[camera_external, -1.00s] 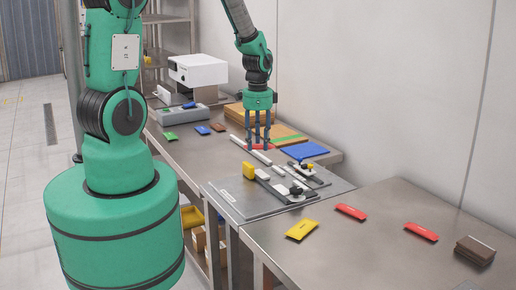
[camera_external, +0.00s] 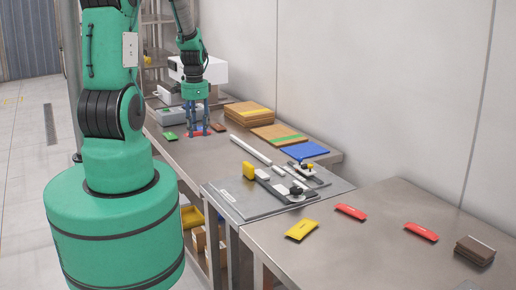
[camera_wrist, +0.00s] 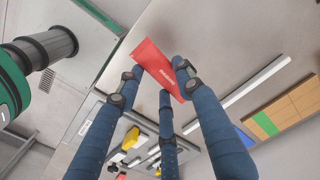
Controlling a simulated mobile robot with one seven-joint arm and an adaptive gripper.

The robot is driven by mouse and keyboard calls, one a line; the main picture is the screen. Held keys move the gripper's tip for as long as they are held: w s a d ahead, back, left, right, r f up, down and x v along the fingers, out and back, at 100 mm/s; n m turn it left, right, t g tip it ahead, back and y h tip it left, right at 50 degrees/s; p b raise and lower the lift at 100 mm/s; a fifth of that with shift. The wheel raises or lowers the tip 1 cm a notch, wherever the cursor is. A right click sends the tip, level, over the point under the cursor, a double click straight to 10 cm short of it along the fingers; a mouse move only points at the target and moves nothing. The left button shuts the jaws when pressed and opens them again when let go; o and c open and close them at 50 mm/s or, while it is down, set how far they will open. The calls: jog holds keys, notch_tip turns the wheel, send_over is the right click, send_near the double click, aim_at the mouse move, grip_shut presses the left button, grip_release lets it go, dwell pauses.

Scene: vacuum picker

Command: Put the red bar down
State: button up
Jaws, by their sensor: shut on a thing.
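The red bar (camera_wrist: 158,70) is a flat red piece with pale lettering, held between the blue fingers of my gripper (camera_wrist: 160,85) in the wrist view. In the external view my gripper (camera_external: 197,132) points down over the far left part of the steel table (camera_external: 185,158). The red bar (camera_external: 194,135) shows there as a thin red edge at the fingertips. I cannot tell whether it touches the table. My fingers partly hide it and the spot behind.
A green bar (camera_external: 169,136) lies left of my gripper and a brown bar (camera_external: 218,127) right. Brown boards (camera_external: 250,113), a green-striped board (camera_external: 278,136) and a blue sheet (camera_external: 305,150) lie along the wall. A fixture plate (camera_external: 235,200) is nearer. The table front of my gripper is clear.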

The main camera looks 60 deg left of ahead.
jog(key=s+a+n, duration=0.1)
jog(key=s+a, duration=0.5)
jog(key=s, duration=0.1)
notch_tip(320, 180, down, 5)
jog(key=shift+w+f, duration=0.1)
jog(key=shift+f, duration=0.75)
jog(key=b, duration=0.1)
send_over(187, 148)
jog(key=shift+w+a+f, duration=0.1)
jog(key=shift+a+f, duration=0.05)
jog(key=shift+f, duration=0.55)
jog(key=shift+f, duration=0.1)
jog(key=shift+f, duration=1.7)
jog(key=shift+f+b, duration=0.15)
jog(key=shift+b, duration=0.2)
